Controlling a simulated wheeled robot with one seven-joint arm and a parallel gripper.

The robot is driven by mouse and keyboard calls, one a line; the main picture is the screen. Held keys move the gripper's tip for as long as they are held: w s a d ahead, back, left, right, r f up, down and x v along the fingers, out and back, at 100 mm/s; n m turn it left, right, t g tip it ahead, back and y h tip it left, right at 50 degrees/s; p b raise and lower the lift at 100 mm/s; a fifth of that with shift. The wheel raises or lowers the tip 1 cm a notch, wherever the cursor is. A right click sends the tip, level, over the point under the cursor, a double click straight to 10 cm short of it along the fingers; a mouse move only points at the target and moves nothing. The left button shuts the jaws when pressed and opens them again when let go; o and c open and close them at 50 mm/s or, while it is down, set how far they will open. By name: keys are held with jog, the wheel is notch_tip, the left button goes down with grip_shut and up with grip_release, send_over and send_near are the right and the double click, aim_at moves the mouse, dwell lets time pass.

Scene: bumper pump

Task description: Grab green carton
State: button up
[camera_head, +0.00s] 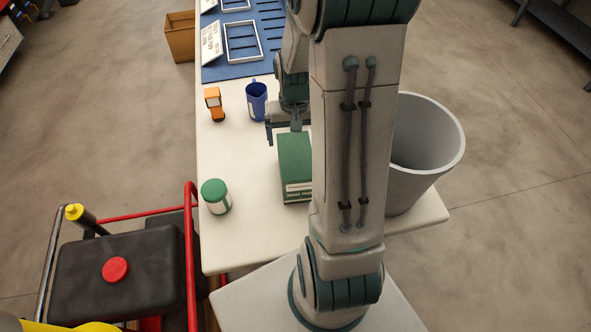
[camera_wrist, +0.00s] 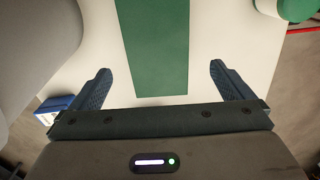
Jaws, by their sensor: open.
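The green carton (camera_head: 294,158) stands on the white table, with a pale label on its near side; my arm hides its right part in the head view. In the wrist view the green carton (camera_wrist: 153,45) is a long green face running up between my fingers. My gripper (camera_wrist: 160,85) is open, with one finger on each side of the carton's line and a gap to it on both sides. In the head view my gripper (camera_head: 283,130) is at the carton's far end. I cannot tell how high it is above the carton.
A green-lidded jar (camera_head: 216,196) stands left of the carton. A blue pitcher (camera_head: 256,101) and an orange item (camera_head: 214,103) stand behind. A grey bin (camera_head: 425,145) is to the right. A red-railed cart (camera_head: 115,270) stands at the left. The table's front left is clear.

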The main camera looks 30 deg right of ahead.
aim_at(296, 154)
notch_tip(296, 154, down, 5)
jog(key=b, duration=0.2)
jog(key=shift+r+b, duration=0.15)
jog(key=shift+b, duration=0.15)
jog(key=f+b, duration=0.2)
jog(key=f, duration=0.1)
jog(key=f+b, duration=0.1)
jog(key=f, duration=0.1)
jog(key=shift+w+d+f+b, duration=0.1)
jog(key=shift+w+d+b, duration=0.05)
jog(key=shift+d+b, duration=0.15)
jog(key=shift+c, duration=0.3)
jog(key=c, duration=1.8)
jog(key=shift+r, duration=0.2)
